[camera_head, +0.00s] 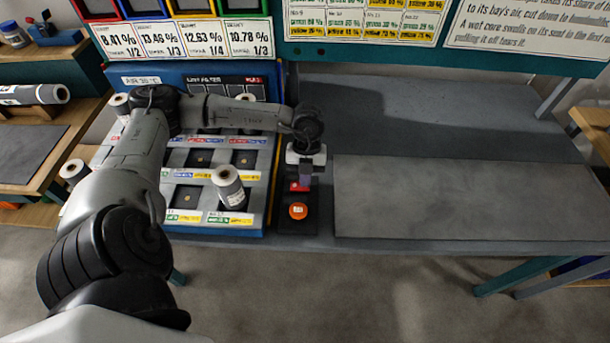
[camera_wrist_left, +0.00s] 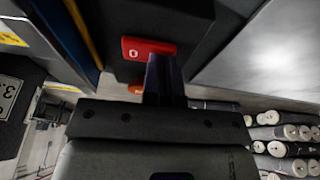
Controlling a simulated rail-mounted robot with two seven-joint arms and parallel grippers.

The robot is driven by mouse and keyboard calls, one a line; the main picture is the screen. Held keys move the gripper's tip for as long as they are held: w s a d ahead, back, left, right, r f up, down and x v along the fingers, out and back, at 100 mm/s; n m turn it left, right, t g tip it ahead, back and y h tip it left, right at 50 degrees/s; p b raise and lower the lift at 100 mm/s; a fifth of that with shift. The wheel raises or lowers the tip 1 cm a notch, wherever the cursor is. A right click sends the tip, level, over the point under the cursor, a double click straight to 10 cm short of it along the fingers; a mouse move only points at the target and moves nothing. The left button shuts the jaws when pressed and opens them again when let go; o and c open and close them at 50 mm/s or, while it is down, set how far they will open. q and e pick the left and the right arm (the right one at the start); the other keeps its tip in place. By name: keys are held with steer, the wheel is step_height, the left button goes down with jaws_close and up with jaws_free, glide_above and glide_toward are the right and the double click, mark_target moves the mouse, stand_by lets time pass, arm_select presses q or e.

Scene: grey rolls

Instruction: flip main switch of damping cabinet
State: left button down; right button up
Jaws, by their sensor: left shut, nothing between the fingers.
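The damping cabinet (camera_head: 265,190) is a blue-framed unit with several labelled bays at the left of the table. Beside its right side is a black switch box (camera_head: 312,215) with a red switch (camera_head: 294,187) and a round orange knob (camera_head: 298,211). My left gripper (camera_head: 305,180) points down over the red switch, fingers shut and empty. In the left wrist view the red switch (camera_wrist_left: 148,48) lies just beyond the shut fingertips (camera_wrist_left: 160,62); I cannot tell whether they touch. The fingers partly cover it in the head view. My right gripper is out of view.
A grey roll (camera_head: 229,187) stands in a front bay, close to the arm. More rolls stand along the cabinet's left edge. A flat grey mat (camera_head: 460,200) to the right is clear. A sign board (camera_head: 440,45) hangs above the table's back.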

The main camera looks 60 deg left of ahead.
arm_select(q)
steer(key=shift+f, duration=0.1)
steer(key=shift+w, duration=0.1)
steer(key=shift+s+a+r+p, duration=0.25)
steer(key=shift+s+a+p, duration=0.1)
steer(key=shift+s, duration=0.4)
